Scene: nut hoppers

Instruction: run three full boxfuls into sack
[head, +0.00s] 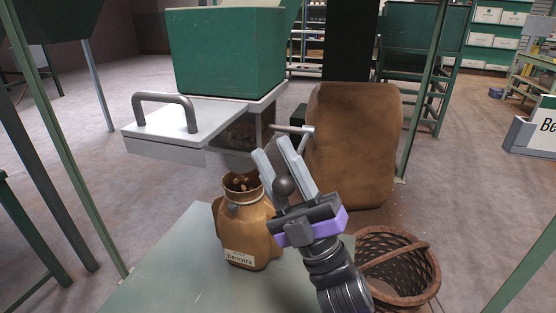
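The open brown sack (247,222) stands upright on a pale platform, with a printed label on its front and some nuts showing in its mouth. Above it is the measuring box (235,135), with a clear front and brown nuts behind it, under the green hopper (229,52). A light rod (290,130) sticks out from the box's right side. My gripper (275,150) is in front of this, right of the sack's mouth. Its two grey fingers are apart, with a dark round knob (284,186) between them. I cannot tell whether they grip it.
A white plate with a grey handle (165,100) juts out left of the hopper. A large full brown sack (355,145) stands behind my gripper. A wicker basket (398,262) is at the lower right. Green posts frame the spot on both sides. The platform (165,265) is bare left of the sack.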

